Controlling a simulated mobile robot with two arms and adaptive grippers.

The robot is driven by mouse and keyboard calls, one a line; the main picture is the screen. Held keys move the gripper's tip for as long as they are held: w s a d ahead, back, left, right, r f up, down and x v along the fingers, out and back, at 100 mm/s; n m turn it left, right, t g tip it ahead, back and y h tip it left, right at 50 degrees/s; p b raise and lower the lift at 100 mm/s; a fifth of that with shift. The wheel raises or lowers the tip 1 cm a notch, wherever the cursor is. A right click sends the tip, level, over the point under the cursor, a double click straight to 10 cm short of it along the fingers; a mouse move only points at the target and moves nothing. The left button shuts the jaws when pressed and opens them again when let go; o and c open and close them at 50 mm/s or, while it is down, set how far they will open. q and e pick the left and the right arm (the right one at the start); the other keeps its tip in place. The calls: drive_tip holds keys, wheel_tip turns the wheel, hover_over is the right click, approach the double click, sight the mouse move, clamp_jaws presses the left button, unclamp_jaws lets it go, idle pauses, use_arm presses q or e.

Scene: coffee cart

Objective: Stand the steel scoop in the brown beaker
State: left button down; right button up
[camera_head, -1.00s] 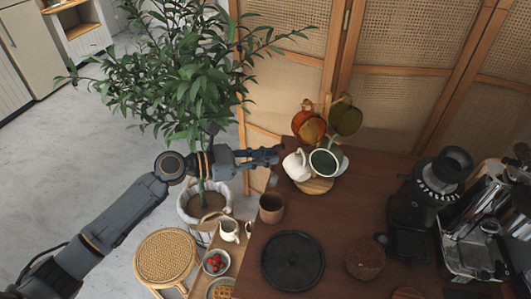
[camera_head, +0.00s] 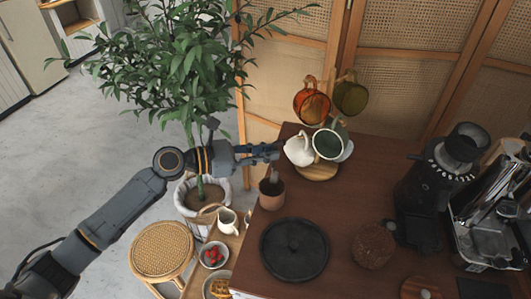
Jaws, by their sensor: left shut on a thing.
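The brown beaker (camera_head: 271,196) stands upright at the left edge of the dark cart top. My left gripper (camera_head: 272,150) is just above and behind the beaker, shut on the steel scoop (camera_head: 274,174). Only a small grey part of the scoop shows, hanging below the fingers. Its lower end overlaps the beaker's mouth; whether it touches the bottom is hidden. My right gripper is not in view.
A mug tree with an orange mug (camera_head: 311,104), a white mug (camera_head: 299,150) and a green mug (camera_head: 328,144) stands close right of the gripper. A grinder (camera_head: 440,180) stands right. A plant (camera_head: 190,60) is behind my arm.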

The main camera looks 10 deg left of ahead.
use_arm(q)
wheel_tip(320, 180, down, 8)
drive_tip(key=b, duration=0.3)
drive_tip(key=shift+r+b, duration=0.2)
drive_tip(key=shift+b, duration=0.2)
drive_tip(key=c, duration=1.3)
unclamp_jaws()
drive_tip(key=shift+o, duration=0.2)
drive_tip(key=o, duration=1)
drive_tip(key=shift+s+a, duration=0.1)
drive_tip(key=shift+a, duration=0.05)
drive_tip(key=shift+f+v, duration=0.2)
drive_tip(key=shift+v, duration=0.8)
drive_tip(key=shift+f+v, duration=0.15)
drive_tip(key=shift+v, duration=0.9)
drive_tip(key=shift+f+v, duration=0.2)
drive_tip(key=shift+v, duration=0.8)
